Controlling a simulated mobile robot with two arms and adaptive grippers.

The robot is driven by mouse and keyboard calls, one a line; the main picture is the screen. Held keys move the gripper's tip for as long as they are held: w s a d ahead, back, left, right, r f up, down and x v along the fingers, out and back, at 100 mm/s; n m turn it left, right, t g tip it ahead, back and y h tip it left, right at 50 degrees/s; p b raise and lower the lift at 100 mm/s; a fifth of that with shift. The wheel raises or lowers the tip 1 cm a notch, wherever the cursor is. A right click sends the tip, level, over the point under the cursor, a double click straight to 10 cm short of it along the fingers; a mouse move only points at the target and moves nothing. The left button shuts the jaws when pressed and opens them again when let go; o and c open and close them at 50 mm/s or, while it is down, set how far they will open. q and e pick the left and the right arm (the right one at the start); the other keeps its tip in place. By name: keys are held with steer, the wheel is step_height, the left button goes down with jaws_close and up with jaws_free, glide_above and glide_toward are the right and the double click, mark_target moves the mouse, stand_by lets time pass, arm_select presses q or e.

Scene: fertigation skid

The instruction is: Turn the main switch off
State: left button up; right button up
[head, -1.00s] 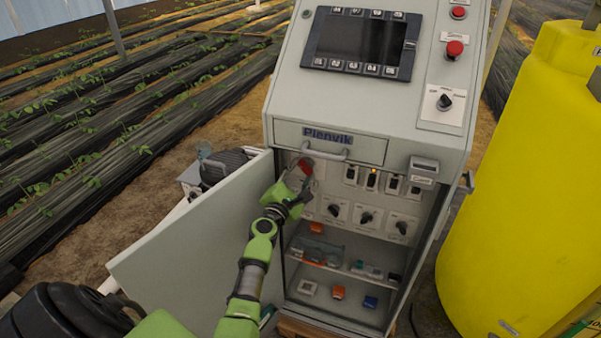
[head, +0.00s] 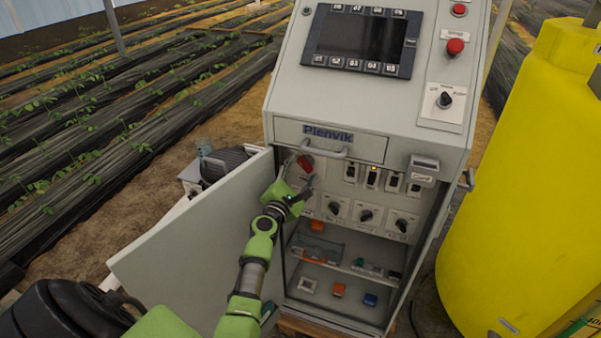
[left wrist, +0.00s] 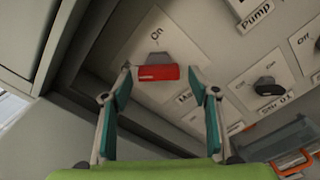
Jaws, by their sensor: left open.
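The main switch (head: 305,162) is a red rotary handle on a white plate at the upper left inside the open cabinet. In the left wrist view it (left wrist: 158,73) shows close up, with an "On" label above it; another label is partly hidden behind a finger. My left gripper (head: 297,173) is open just in front of the switch. In the left wrist view its fingertips appear on either side of the red handle, with gaps; whether they reach its depth I cannot tell. My right gripper is not in view.
The cabinet door (head: 195,245) stands open to the left of my arm. Black knobs (head: 365,215) and small rocker switches (head: 372,177) sit right of the main switch. A drawer handle (head: 324,153) juts out just above. A yellow tank (head: 530,190) stands at the right.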

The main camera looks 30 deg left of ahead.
arm_select(q)
steer(key=v, duration=1.2)
steer(key=shift+d, duration=0.1)
steer(key=s+d+f+m+g+h, duration=0.15)
steer(key=d+f+m, duration=0.25)
steer(key=f, duration=0.6)
steer(key=d+f+m+g+h, duration=0.25)
steer(key=d+f+m, duration=0.2)
steer(key=f, duration=0.55)
steer(key=s+d+f+m+g, duration=0.25)
steer(key=s+f, duration=0.25)
steer(key=f, duration=0.3)
steer(key=s+d+f+m+g, duration=0.2)
steer(key=s+d+f+m, duration=0.25)
steer(key=f, duration=0.25)
steer(key=s+d+f+m+g, duration=0.35)
steer(key=s+f+m, duration=0.35)
steer(key=s+f, duration=0.65)
steer(key=s+f+m+g, duration=0.1)
steer(key=s+f+m, duration=0.1)
steer(key=s, duration=0.6)
steer(key=s+a+f+m+g, duration=0.1)
steer(key=s+m, duration=0.3)
steer(key=s, duration=0.4)
steer(key=s+a+f+m+g, duration=0.1)
steer(key=s+f+m+g, duration=0.1)
steer(key=s, duration=0.5)
steer(key=shift+s+f+m+g, duration=0.35)
steer(key=shift+f+m, duration=0.3)
steer(key=shift+m, duration=0.4)
